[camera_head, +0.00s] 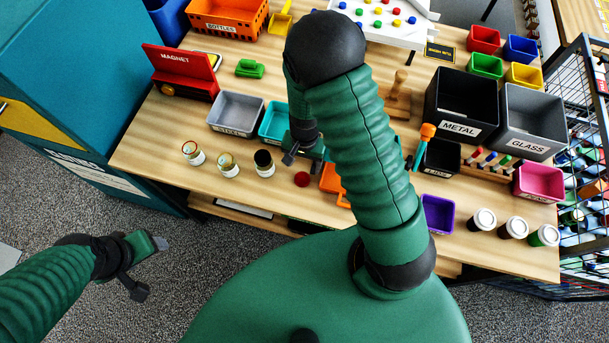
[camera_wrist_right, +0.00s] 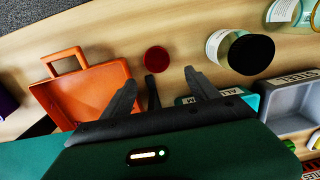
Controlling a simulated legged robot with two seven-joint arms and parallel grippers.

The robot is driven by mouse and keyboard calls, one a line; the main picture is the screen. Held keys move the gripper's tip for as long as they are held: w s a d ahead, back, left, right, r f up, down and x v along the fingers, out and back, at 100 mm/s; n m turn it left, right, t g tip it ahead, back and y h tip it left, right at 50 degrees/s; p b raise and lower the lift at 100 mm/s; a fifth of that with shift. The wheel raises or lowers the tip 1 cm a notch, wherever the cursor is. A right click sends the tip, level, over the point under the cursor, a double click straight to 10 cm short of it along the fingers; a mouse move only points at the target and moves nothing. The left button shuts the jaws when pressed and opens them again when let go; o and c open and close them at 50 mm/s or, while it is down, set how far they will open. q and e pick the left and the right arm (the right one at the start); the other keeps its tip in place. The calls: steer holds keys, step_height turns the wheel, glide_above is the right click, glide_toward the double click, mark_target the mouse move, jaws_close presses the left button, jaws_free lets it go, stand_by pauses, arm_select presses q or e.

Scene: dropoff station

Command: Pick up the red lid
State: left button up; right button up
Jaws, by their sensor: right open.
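The red lid (camera_head: 302,179) lies flat on the wooden table near its front edge, right of a jar with a black lid (camera_head: 264,163). In the wrist view the red lid (camera_wrist_right: 156,59) sits just beyond my fingertips. My right gripper (camera_head: 303,157) is open and empty, a short way behind the lid and apart from it. Its spread fingers show in the wrist view (camera_wrist_right: 160,78). My left gripper (camera_head: 143,269) is low at the left, off the table; its fingers look spread apart, with nothing between them.
An orange tray with a handle (camera_wrist_right: 88,90) lies close beside the lid. A teal bin (camera_head: 273,123) and a grey bin (camera_head: 236,113) stand behind. Two open jars (camera_head: 227,165) stand further left. My right arm hides the table's middle.

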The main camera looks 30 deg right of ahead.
mark_target(301, 178)
steer(key=f, duration=0.2)
steer(key=shift+s+d+f, duration=0.15)
steer(key=shift+s+f, duration=0.2)
steer(key=shift+s, duration=0.05)
steer(key=a+f, duration=0.1)
steer(key=s+a+f, duration=0.1)
steer(key=shift+a+f+h, duration=0.3)
steer(key=shift+a+f, duration=0.05)
steer(key=shift+w, duration=0.1)
steer(key=shift+w+d+f, duration=0.1)
steer(key=shift+d+f, duration=0.05)
steer(key=shift+d, duration=0.2)
steer(key=shift+w+d+f, duration=0.2)
steer(key=shift+d, duration=0.4)
steer(key=c, duration=0.4)
steer(key=shift+c, duration=1.1)
steer(key=shift+a, duration=0.1)
steer(key=shift+c, duration=1.1)
arm_select(q)
steer(key=shift+s+a, duration=0.2)
steer(key=shift+a, duration=0.65)
arm_select(e)
steer(key=shift+a+r, duration=0.2)
steer(key=shift+a, duration=0.2)
steer(key=c, duration=0.5)
